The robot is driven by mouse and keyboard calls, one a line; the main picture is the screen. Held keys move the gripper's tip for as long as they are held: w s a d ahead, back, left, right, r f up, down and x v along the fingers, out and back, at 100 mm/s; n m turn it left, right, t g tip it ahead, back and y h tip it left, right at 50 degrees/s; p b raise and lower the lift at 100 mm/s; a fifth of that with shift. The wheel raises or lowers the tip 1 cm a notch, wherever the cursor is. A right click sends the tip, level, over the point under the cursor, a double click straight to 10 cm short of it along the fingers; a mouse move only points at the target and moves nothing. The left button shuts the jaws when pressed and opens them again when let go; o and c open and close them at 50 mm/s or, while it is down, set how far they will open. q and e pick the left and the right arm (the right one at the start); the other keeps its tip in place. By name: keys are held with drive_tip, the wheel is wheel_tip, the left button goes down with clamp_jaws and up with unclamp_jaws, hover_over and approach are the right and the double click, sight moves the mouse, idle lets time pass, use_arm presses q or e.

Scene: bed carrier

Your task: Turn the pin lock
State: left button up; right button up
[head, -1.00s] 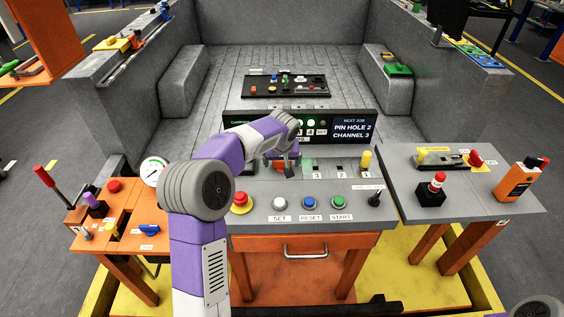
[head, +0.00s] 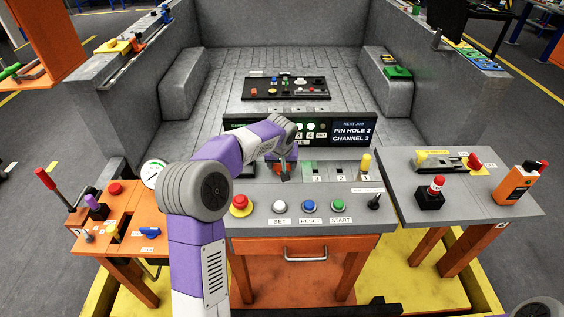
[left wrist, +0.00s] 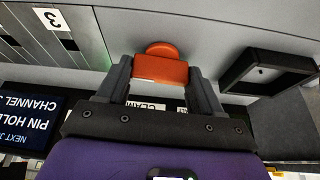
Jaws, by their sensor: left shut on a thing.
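In the left wrist view, my left gripper (left wrist: 160,75) is shut on an orange handle (left wrist: 160,69) with a rounded top, which sits between its two fingers. The handle is at the console panel, by a partly covered label. In the head view, my left gripper (head: 285,172) is over the left part of the console, and its wrist mostly hides the handle. A yellow pin (head: 365,162) stands upright at the position marked 1, right of the positions marked 2 and 3. I cannot tell whether the handle has turned. My right gripper is out of view.
The console (head: 300,220) has a red button (head: 241,205) and several smaller buttons in front. A display (head: 353,132) reads PIN HOLE 2, CHANNEL 3. A black open box (left wrist: 266,70) is close by the handle. A grey side table (head: 470,200) stands at right.

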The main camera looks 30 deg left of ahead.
use_arm(q)
drive_tip(key=m+h+p, duration=0.1)
drive_tip(key=m+p, duration=0.3)
drive_tip(key=m+h+p, duration=0.2)
drive_tip(key=m+p, duration=0.2)
drive_tip(key=shift+a+r+m+p, duration=0.15)
drive_tip(key=shift+r+m+p, duration=0.05)
drive_tip(key=shift+m+p, duration=0.1)
drive_tip(key=m+h+p, duration=0.1)
drive_tip(key=m+p, duration=0.1)
drive_tip(key=m, duration=0.1)
drive_tip(key=shift+f+m+h, duration=0.1)
drive_tip(key=shift+m+h, duration=0.2)
drive_tip(key=m+p, duration=0.1)
drive_tip(key=m, duration=0.1)
drive_tip(key=m+g+h+p, duration=0.1)
drive_tip(key=m, duration=0.1)
drive_tip(key=shift+f+m+g, duration=0.1)
drive_tip(key=shift+m+g, duration=0.2)
drive_tip(key=shift+m, duration=0.1)
drive_tip(key=o, duration=1)
drive_tip(key=shift+o, duration=0.2)
drive_tip(key=p+v, duration=0.1)
drive_tip(key=v, duration=0.6)
drive_tip(key=shift+a+r, duration=0.25)
